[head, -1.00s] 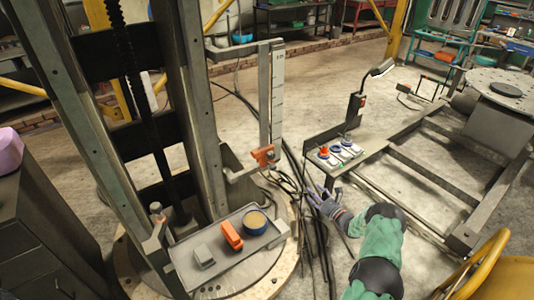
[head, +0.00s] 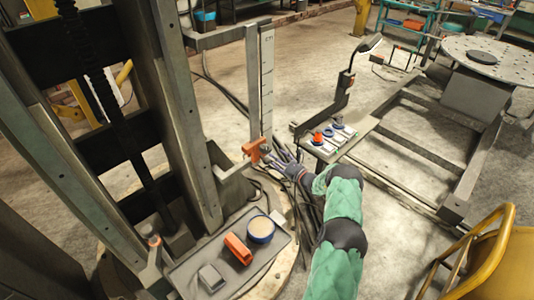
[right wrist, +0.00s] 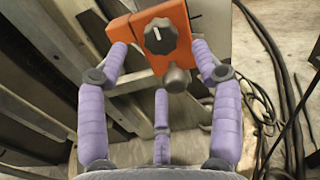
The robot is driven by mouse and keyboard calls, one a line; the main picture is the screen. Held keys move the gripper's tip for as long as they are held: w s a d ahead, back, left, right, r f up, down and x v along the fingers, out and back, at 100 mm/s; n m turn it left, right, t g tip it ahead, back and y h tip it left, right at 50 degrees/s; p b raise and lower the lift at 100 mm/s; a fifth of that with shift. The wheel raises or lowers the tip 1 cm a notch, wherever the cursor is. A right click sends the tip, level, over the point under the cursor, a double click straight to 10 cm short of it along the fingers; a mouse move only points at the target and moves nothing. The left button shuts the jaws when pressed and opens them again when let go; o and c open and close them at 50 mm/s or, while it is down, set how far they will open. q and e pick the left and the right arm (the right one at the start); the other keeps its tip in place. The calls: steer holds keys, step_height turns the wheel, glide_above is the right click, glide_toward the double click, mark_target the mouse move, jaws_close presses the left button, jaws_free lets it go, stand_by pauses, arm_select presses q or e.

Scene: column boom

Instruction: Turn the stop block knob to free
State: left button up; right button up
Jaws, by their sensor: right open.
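The orange stop block (head: 254,148) is on the upright scale post beside the column. In the right wrist view the block (right wrist: 130,27) fills the top middle. Its round black knob (right wrist: 162,43) has a white pointer line, slanting toward the upper left. A grey metal knob (right wrist: 178,78) sits just below it. My right gripper (head: 272,153) is close to the block in the head view. In the right wrist view its purple fingers (right wrist: 160,58) are spread, two on either side of the black knob and one below. Contact with the block cannot be told. My left gripper is not in view.
A grey tray (head: 222,250) below holds an orange piece (head: 238,248), a blue-rimmed round container (head: 261,228) and a grey block (head: 211,278).

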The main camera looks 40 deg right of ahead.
mark_target(266, 151)
steer(key=shift+w+a+b, duration=0.15)
steer(key=shift+w+b, duration=0.25)
steer(key=shift+w, duration=1.15)
steer(key=shift+w+a+b, duration=0.15)
steer(key=shift+w+b, duration=0.2)
steer(key=shift+w, duration=1.15)
